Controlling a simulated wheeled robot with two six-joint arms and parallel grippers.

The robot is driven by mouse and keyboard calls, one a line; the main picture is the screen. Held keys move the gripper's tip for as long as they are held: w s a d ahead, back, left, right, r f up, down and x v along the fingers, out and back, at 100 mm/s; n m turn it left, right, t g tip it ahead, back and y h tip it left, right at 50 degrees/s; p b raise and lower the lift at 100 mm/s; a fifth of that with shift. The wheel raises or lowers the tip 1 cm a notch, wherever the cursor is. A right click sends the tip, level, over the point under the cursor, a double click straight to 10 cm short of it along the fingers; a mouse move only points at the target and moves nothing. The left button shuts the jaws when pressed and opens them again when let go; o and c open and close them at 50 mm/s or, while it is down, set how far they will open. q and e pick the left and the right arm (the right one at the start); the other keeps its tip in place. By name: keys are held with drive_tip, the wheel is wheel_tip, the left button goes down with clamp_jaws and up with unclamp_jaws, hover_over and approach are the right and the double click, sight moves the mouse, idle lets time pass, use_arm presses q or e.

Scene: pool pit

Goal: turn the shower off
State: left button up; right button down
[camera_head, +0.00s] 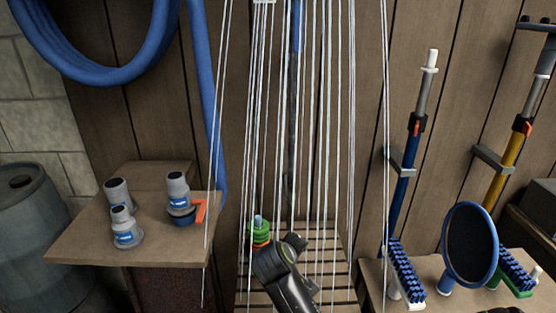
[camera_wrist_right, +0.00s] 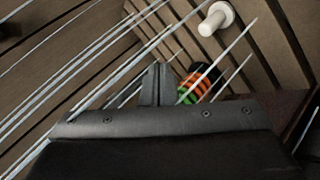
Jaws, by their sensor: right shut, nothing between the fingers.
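The shower is running: many thin white water streams (camera_head: 322,130) fall in front of the wooden wall. A dark upright pipe (camera_head: 291,120) with a blue upper part stands behind them. I cannot make out a shower handle for certain. My right gripper (camera_wrist_right: 158,78) is shut and empty, with streams crossing the right wrist view around it. A green and orange banded piece (camera_wrist_right: 196,84) is just right of its fingertips; whether they touch is unclear. What looks like the same piece, with a blue tip, shows in the head view (camera_head: 259,232) beside my dark arm. My left gripper is not in view.
A wooden shelf (camera_head: 85,247) with several grey bottles is at the left, below a blue hose (camera_head: 100,70). Brushes and a round blue-rimmed pad (camera_head: 470,245) stand at the right. A slatted wooden rack (camera_head: 335,240) lies beneath the streams.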

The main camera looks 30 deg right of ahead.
sight(297, 20)
drive_tip(key=w+a+r+h, duration=0.1)
drive_tip(key=w+r+h, duration=0.1)
drive_tip(key=w+r, duration=0.35)
drive_tip(key=w+a+r+n+h, duration=0.1)
drive_tip(key=w+r, duration=0.2)
drive_tip(key=r, duration=0.6)
drive_tip(key=w+a+r+h, duration=0.1)
drive_tip(key=w+r+h, duration=0.1)
drive_tip(key=w+r, duration=0.35)
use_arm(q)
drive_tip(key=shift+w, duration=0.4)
use_arm(e)
drive_tip(key=s+a+r+h, duration=0.1)
drive_tip(key=a+r, duration=0.1)
drive_tip(key=r, duration=0.8)
drive_tip(key=s+a+r+m+g+h, duration=0.1)
drive_tip(key=a+r+h, duration=0.1)
drive_tip(key=r, duration=0.8)
drive_tip(key=s+a+r+h, duration=0.1)
drive_tip(key=a+r, duration=0.2)
drive_tip(key=r, duration=0.6)
drive_tip(key=shift+s+a+r+g+h, duration=0.3)
drive_tip(key=shift+r+g+h, duration=0.1)
